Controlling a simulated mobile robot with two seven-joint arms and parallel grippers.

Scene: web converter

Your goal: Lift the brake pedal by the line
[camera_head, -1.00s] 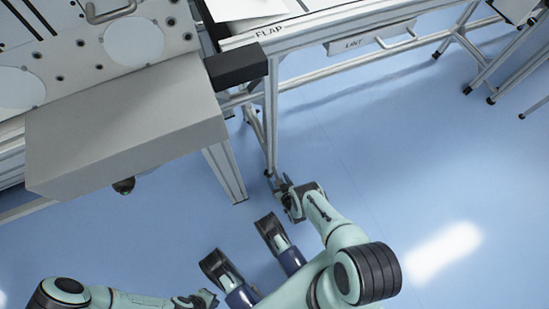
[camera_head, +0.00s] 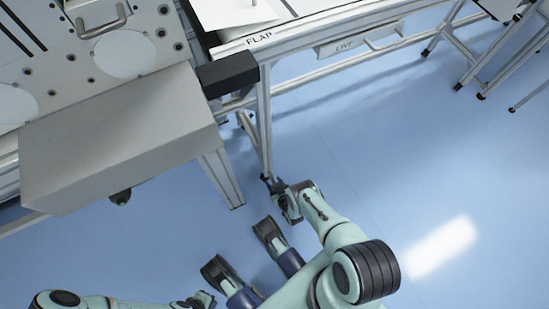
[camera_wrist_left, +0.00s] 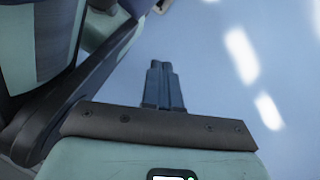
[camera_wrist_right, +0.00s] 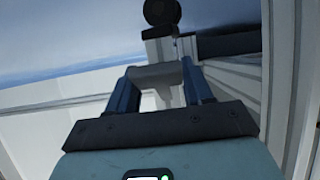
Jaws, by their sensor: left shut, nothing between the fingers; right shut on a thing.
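My right gripper (camera_head: 270,182) is low down at the foot of the machine frame's leg in the head view. In the right wrist view its two blue fingers (camera_wrist_right: 160,92) stand apart with a light grey piece (camera_wrist_right: 156,76) between them, and they are shut on it. The piece appears to be the brake pedal; most of it is hidden, and it cannot be made out in the head view. My left gripper (camera_head: 207,300) is low at the bottom of the head view. In the left wrist view its fingers (camera_wrist_left: 163,85) are together and empty, above bare floor.
A large grey box (camera_head: 115,135) juts from the machine at the left. A black block (camera_head: 228,73) sits at its right corner. The table marked FLAP (camera_head: 330,38) stands on metal legs (camera_head: 264,120). The blue floor (camera_head: 370,150) to the right is open.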

